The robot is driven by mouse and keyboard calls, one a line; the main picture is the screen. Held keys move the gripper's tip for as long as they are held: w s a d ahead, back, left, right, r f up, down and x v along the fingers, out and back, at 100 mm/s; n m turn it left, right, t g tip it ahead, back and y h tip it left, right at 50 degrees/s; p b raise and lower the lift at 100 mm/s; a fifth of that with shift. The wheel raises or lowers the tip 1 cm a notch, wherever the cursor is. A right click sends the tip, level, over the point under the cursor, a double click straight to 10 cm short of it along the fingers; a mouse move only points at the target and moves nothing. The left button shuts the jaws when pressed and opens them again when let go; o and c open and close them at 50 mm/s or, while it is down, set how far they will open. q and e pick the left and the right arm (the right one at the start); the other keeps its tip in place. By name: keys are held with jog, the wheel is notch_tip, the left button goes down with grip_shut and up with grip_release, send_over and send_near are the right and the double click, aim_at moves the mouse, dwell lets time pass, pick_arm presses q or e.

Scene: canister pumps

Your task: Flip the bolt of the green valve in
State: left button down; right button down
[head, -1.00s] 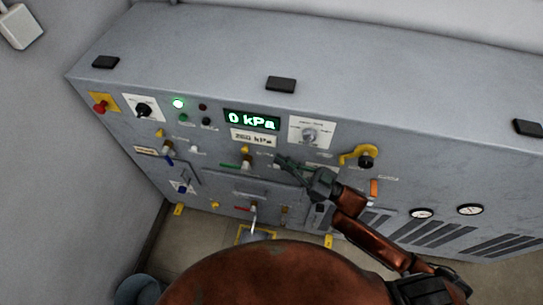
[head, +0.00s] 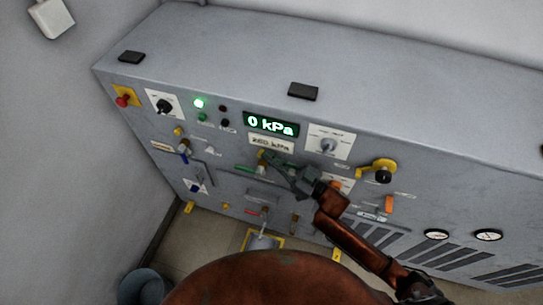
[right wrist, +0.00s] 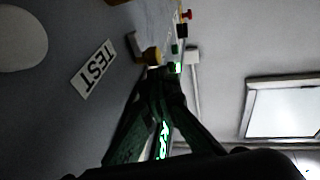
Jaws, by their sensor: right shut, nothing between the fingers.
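The green-labelled valve (head: 262,166) is on the grey panel, left of my right gripper in the head view. Its green label (head: 244,168) shows on its left, and a small yellow bolt (head: 262,154) sits just above it. My right gripper (head: 268,158) is shut and empty, its tips close to the bolt; I cannot tell whether they touch. In the right wrist view, the gripper's fingers (right wrist: 160,76) meet just below and right of a yellow knob (right wrist: 152,55). The gripper partly hides the valve area. My left gripper is not in view.
The display (head: 271,124) reads 0 kPa, above a 260 kPa plate (head: 270,144). A blue-handled valve (head: 184,152) is to the left, and a yellow lever (head: 380,168) to the right. A TEST label (right wrist: 94,70) shows in the right wrist view. A bucket (head: 143,286) stands on the floor.

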pick_arm(q)
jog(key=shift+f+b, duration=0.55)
jog(key=shift+b, duration=0.05)
pick_arm(e)
notch_tip(320, 180, down, 4)
jog(key=shift+r, duration=0.15)
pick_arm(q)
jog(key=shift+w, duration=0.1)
